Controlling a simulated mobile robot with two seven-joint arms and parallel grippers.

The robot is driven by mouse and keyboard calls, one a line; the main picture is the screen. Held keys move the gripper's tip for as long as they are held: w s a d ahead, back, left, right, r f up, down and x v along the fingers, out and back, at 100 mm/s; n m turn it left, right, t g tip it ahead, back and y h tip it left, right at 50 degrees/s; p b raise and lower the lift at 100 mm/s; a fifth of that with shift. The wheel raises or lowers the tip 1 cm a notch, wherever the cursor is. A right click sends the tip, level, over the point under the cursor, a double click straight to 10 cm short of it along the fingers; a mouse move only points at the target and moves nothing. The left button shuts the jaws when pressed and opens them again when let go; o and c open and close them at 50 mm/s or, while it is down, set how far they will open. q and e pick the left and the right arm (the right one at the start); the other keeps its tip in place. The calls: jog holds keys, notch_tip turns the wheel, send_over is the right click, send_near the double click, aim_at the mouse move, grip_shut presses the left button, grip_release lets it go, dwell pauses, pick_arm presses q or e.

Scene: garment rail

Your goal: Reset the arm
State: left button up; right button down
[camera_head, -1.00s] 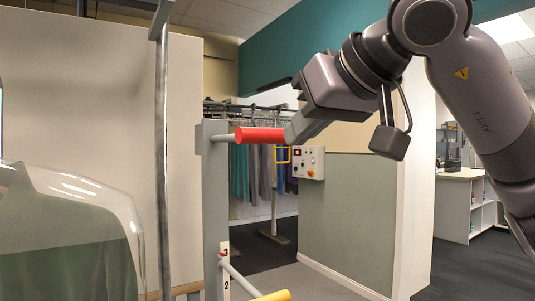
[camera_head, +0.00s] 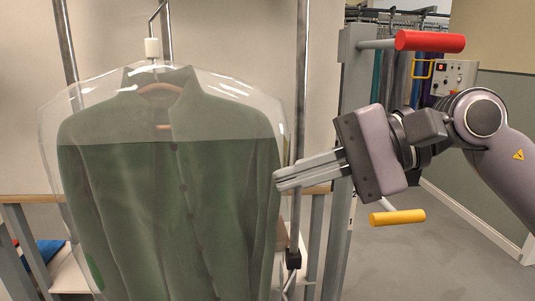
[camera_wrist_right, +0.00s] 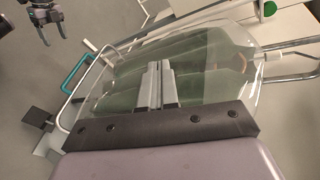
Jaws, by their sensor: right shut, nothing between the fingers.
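My right gripper (camera_head: 278,181) points left in the head view, with its fingers together and empty. Its tips are at the right edge of a green jacket (camera_head: 165,200) in clear plastic, which hangs on a hanger; I cannot tell whether they touch. In the right wrist view the shut fingers (camera_wrist_right: 160,68) lie in front of the bagged jacket (camera_wrist_right: 195,55). My left gripper (camera_wrist_right: 50,28) shows at the upper left of that view, its fingers apart and empty, away from the jacket. It is not in the head view.
A grey post (camera_head: 350,130) stands behind my right gripper. It carries a red handle (camera_head: 430,41) above and a yellow handle (camera_head: 397,217) below my right wrist. A control box (camera_head: 455,76) is on the wall behind. Open floor lies at the right.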

jog(key=w+d+f+n+t+h+p, duration=0.25)
jog(key=d+f+n+t, duration=0.25)
jog(key=f+n+t, duration=0.5)
jog(key=w+d+f+n+t+h+p, duration=0.1)
jog(key=w+d+f+n+t+h, duration=0.2)
jog(key=f+n+t, duration=0.75)
jog(key=s+d+f+m+g+h, duration=0.2)
jog(key=s+d+f+m+g, duration=0.1)
jog(key=s+f, duration=0.3)
jog(key=s+d+f+m+g+h+p, duration=0.1)
jog(key=s+f+m+g, duration=0.3)
jog(key=f, duration=0.7)
jog(key=s+d+f+m+g+h, duration=0.3)
jog(key=s+d+f+m+g, duration=0.1)
jog(key=s+f+m, duration=0.3)
notch_tip(320, 180, down, 2)
jog(key=shift+s+d, duration=0.3)
jog(key=shift+s, duration=0.15)
